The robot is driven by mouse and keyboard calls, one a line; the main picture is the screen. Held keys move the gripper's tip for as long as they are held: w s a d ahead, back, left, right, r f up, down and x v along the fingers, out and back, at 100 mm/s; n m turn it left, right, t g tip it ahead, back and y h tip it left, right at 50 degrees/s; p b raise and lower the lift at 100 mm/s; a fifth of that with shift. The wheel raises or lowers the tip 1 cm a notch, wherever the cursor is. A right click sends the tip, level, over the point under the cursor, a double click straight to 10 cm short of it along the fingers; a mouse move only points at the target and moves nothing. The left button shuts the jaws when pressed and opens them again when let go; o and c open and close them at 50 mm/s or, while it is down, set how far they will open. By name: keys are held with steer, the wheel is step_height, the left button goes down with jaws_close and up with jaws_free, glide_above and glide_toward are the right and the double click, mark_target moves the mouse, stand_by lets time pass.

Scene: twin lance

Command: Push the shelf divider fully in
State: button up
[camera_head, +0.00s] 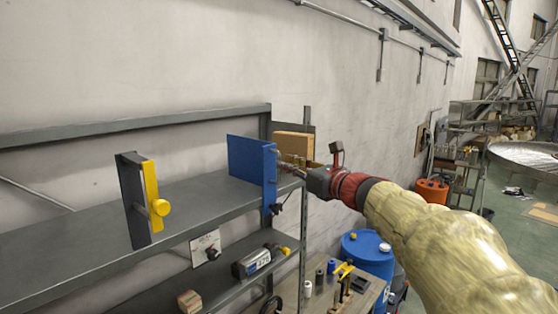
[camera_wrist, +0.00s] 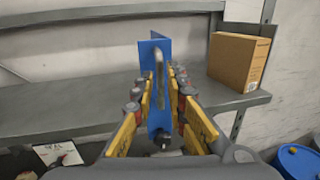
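A blue upright panel (camera_head: 250,158) stands across the upper shelf (camera_head: 195,200) near its right end, with its front edge by the shelf's front. A grey bar-like handle on its front edge shows in the wrist view (camera_wrist: 158,68). My gripper (camera_head: 286,166) is at that front edge. In the wrist view my gripper (camera_wrist: 160,88) is open, its yellow-sided fingers on either side of the blue panel's edge and handle, with gaps visible. I cannot tell whether anything touches.
A cardboard box (camera_head: 293,145) sits behind the blue panel, to its right in the wrist view (camera_wrist: 240,60). The lower shelf holds a grey device (camera_head: 251,263) and a small box (camera_head: 189,301). A blue drum (camera_head: 368,254) stands below right. The upper shelf between panels is clear.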

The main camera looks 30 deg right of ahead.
mark_target(279, 182)
steer(key=shift+w+a+p, duration=0.2)
steer(key=shift+w+p, duration=0.05)
steer(key=shift+w, duration=0.9)
steer(key=shift+w+a+p, duration=0.15)
steer(key=shift+w+p, duration=0.05)
steer(key=shift+w, duration=0.9)
jaws_close()
steer(key=w+d+p, duration=0.1)
steer(key=w+d, duration=0.2)
steer(key=d, duration=0.5)
steer(key=w+d+p, duration=0.1)
steer(key=w+d, duration=0.1)
steer(key=d, duration=0.6)
steer(key=shift+w, duration=0.4)
steer(key=shift+r, duration=0.1)
